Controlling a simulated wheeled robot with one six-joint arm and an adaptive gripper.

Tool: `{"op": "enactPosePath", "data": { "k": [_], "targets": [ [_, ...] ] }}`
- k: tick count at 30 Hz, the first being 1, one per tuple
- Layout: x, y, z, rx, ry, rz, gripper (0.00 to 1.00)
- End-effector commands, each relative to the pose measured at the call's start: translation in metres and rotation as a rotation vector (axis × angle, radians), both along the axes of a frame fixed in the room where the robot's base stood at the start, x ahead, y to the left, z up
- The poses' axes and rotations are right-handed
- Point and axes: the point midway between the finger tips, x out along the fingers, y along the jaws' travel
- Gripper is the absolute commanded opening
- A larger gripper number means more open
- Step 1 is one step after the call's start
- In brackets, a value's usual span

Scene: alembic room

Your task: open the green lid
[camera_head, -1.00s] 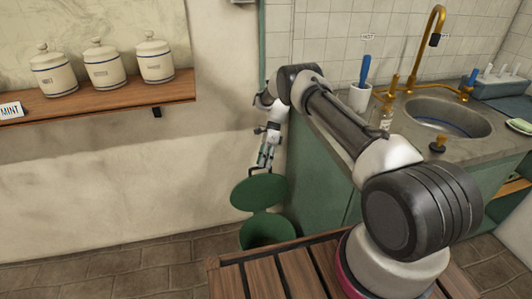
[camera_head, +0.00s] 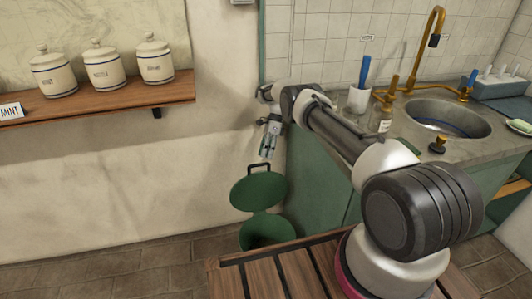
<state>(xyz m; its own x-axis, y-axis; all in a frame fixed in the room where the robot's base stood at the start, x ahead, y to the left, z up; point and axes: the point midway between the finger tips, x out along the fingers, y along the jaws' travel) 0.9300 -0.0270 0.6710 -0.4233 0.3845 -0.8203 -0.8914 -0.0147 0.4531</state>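The green lid (camera_head: 258,192) is a round disc with a dark handle (camera_head: 259,168) at its upper edge. It stands raised and tilted above the green bin (camera_head: 266,232), and the bin's dark opening shows below it. My gripper (camera_head: 267,155) is just above and to the right of the handle, pointing down, and appears apart from it. The fingers are small in the picture, and I cannot make out whether they are spread or closed.
A slatted wooden surface (camera_head: 290,270) lies in front of the bin. The green cabinet (camera_head: 318,185) with the sink (camera_head: 445,117) stands to the right. A shelf (camera_head: 110,97) with several jars is on the left wall. Tiled floor left of the bin is clear.

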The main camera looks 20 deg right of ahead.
Motion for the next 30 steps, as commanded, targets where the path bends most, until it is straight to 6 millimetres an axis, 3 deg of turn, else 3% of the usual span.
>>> {"op": "enactPosePath", "data": {
  "k": [7,16,21,30],
  "targets": [
    [0.001,0.0,0.012,0.0,-0.001,0.0,0.35],
    [0.001,0.0,0.071,0.0,-0.002,0.0,0.35],
    [0.0,0.0,0.093,0.0,-0.001,0.0,0.35],
    [0.0,0.0,0.1,0.0,0.0,0.0,0.35]
  ]
}}
